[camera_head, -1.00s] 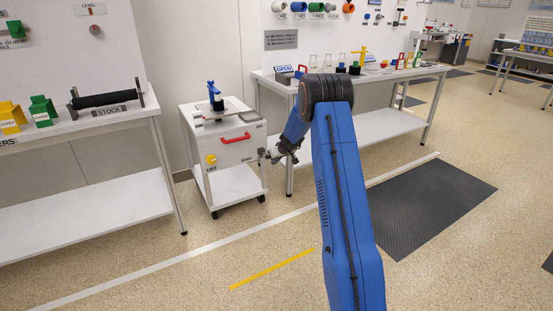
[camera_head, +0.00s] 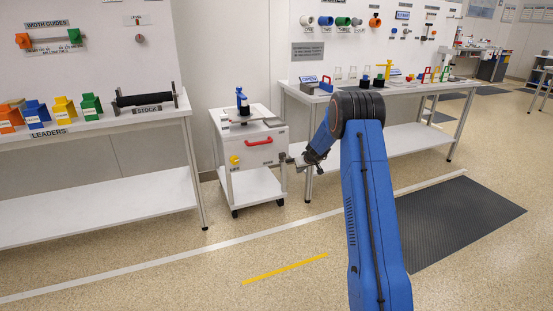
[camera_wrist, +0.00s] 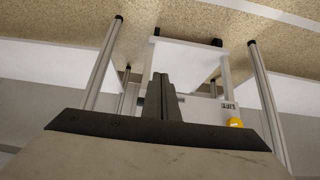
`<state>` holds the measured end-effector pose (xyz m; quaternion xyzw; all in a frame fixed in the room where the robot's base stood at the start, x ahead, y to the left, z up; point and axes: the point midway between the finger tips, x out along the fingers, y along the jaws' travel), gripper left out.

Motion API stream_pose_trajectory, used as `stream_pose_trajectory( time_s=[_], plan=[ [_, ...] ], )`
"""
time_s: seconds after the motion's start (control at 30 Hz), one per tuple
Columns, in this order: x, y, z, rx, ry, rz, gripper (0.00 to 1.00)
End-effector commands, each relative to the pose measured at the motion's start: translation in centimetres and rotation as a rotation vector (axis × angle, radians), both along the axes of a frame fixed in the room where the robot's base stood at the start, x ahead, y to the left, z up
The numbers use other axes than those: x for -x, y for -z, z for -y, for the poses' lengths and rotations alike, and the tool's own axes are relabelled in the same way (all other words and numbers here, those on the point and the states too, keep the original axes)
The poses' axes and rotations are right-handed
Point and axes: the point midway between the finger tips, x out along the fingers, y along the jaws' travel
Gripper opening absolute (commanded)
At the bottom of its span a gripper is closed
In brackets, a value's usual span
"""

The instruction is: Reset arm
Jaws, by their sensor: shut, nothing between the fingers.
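My gripper (camera_head: 284,159) is shut and empty. In the head view it sits at the end of my blue arm, in front of the white wheeled cart (camera_head: 263,189), near its right edge. In the wrist view my gripper (camera_wrist: 160,80) shows as dark closed fingers pointing toward the cart (camera_wrist: 190,62), which appears upside down. The cart has a red handle (camera_head: 258,141) and a yellow knob (camera_head: 234,160). I cannot tell whether the fingers touch the cart.
A left bench (camera_head: 90,206) holds colored leader blocks and a black stock roller (camera_head: 147,100). A right bench (camera_head: 405,143) holds small parts. A blue and black item (camera_head: 243,104) stands on the cart. The floor in front is open, with a dark mat (camera_head: 460,222).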

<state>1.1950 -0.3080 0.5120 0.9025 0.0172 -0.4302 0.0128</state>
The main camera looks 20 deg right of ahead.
Motion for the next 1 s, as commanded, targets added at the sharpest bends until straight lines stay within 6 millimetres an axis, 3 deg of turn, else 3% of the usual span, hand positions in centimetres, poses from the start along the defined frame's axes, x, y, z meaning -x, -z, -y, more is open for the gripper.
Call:
stream_pose_trajectory(
  time_s=[0.17,0.37,0.7,1.0],
  plan=[
    [0.2,-0.6,-0.3,-0.001,-0.003,0.001,0.00],
    [2.4,-5.3,-3.1,-0.020,-0.024,0.002,0.00],
    [10.2,-15.3,-10.2,-0.064,-0.073,-0.023,0.00],
    [18.9,-22.1,-15.5,-0.089,-0.101,-0.059,0.00]
  ],
)
